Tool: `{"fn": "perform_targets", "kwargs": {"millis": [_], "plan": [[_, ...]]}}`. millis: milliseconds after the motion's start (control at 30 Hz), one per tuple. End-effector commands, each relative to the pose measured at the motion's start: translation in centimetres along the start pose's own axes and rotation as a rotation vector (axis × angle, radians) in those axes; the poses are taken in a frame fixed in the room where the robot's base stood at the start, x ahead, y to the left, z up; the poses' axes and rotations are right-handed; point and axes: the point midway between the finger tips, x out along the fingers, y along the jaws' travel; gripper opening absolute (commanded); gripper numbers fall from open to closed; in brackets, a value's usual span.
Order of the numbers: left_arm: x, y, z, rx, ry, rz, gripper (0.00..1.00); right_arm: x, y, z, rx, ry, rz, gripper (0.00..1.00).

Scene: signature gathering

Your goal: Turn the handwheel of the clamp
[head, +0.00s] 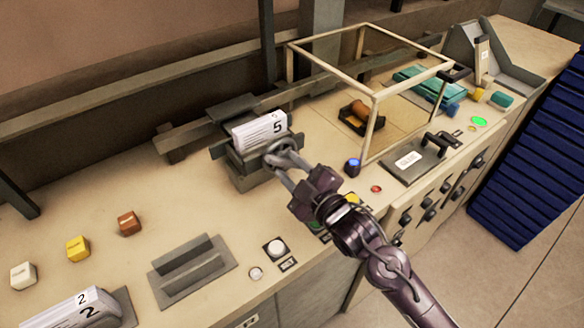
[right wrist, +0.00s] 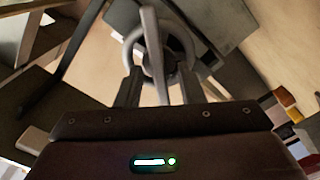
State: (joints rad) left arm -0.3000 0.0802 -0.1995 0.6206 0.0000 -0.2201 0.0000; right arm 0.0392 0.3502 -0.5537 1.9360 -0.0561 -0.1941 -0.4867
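The clamp (head: 249,171) stands at the back of the bench, with a block of white sheets marked 5 (head: 260,129) in its top. Its grey handwheel (head: 279,147) faces the front right. My right gripper (head: 288,163) is at the handwheel, its fingertips overlapping the rim. In the right wrist view the ring of the handwheel (right wrist: 184,43) lies straight ahead, between and beyond the dark finger bases. The fingertips blend with the wheel, so I cannot tell whether they grip it. My left gripper is out of view.
A framed box (head: 374,97) holding a dark tray stands right of the clamp. A blue button (head: 352,167) sits near my right gripper. A slotted grey block (head: 192,270), coloured cubes (head: 78,248) and another sheet block marked 2 (head: 80,309) are at left. Bare bench lies left of the clamp.

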Motion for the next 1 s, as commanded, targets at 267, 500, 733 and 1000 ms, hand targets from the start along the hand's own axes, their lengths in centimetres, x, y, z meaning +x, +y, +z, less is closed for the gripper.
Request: {"fn": "perform_targets", "kwargs": {"millis": [267,500,733,1000], "plan": [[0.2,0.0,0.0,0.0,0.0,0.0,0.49,-0.3,0.0,0.1,-0.002,0.001,0.002,0.35],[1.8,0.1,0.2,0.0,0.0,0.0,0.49,-3.8,-0.3,0.3,-0.002,-0.001,0.0,0.35],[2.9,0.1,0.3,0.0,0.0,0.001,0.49,-7.0,-0.2,0.2,-0.001,-0.001,0.0,0.35],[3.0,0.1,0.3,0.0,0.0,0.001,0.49,-7.8,0.1,0.0,0.0,0.001,0.001,0.35]]}}
